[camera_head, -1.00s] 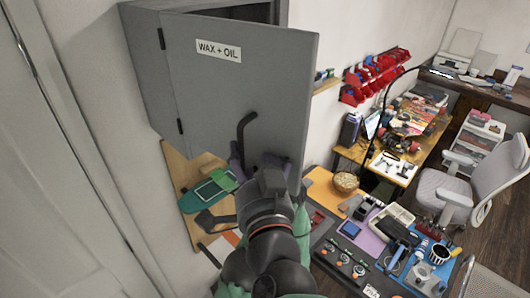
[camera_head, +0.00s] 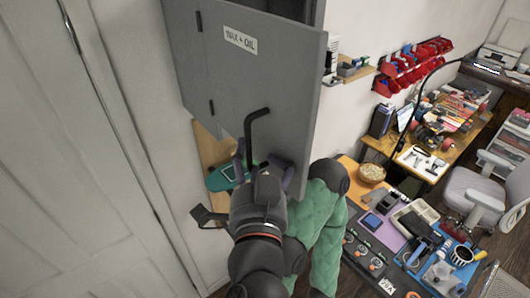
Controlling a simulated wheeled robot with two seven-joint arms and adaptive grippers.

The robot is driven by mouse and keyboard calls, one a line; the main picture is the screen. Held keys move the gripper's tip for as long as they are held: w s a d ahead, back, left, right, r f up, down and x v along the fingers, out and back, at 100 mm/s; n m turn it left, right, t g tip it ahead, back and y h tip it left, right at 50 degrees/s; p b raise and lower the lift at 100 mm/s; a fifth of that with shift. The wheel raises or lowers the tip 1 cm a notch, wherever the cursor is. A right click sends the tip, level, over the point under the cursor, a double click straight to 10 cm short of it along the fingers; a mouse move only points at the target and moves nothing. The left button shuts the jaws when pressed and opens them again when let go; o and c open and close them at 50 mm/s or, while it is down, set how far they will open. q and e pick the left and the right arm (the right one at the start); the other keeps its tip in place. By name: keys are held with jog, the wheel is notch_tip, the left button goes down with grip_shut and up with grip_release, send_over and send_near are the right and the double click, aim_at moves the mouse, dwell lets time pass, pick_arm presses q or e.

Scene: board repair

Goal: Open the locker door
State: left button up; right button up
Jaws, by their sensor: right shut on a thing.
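The grey locker door (camera_head: 220,75), labelled "WAX + OIL", hangs from hinges on its left side. It stands ajar, its free right edge swung out, and a dark strip of the locker's inside (camera_head: 292,12) shows above it. The exact contact is partly hidden behind the gripper body.
A white panelled door (camera_head: 90,170) is at the left. A green board (camera_head: 230,175) hangs behind and below the locker.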

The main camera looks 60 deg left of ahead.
aim_at(258, 93)
jog(key=f+m, duration=0.1)
jog(key=m, duration=0.2)
jog(key=s+f+m, duration=0.1)
jog(key=m, duration=0.2)
jog(key=f+m, duration=0.1)
jog(key=m, duration=0.1)
jog(key=shift+s+a+f+m+g, duration=0.15)
jog(key=shift+a+f+m+g, duration=0.15)
jog(key=shift+f+m+g, duration=0.1)
jog(key=shift+r+n, duration=0.3)
jog(key=shift+r, duration=0.25)
jog(key=r+n, duration=0.1)
jog(key=r, duration=0.1)
jog(key=r+n, duration=0.1)
jog(key=r, duration=0.2)
jog(key=d+r+n, duration=0.1)
jog(key=r+n, duration=0.1)
jog(key=r, duration=0.1)
jog(key=shift+s+t, duration=0.15)
jog(key=shift+t, duration=0.25)
grip_shut()
jog(key=r+n, duration=0.2)
jog(key=w+r+n, duration=0.1)
jog(key=r, duration=0.1)
jog(key=shift+w+a+r+n, duration=0.15)
jog(key=shift+r+n, duration=0.05)
jog(key=shift+n, duration=0.2)
jog(key=shift+w+a+r, duration=0.1)
jog(key=shift+w+r, duration=0.05)
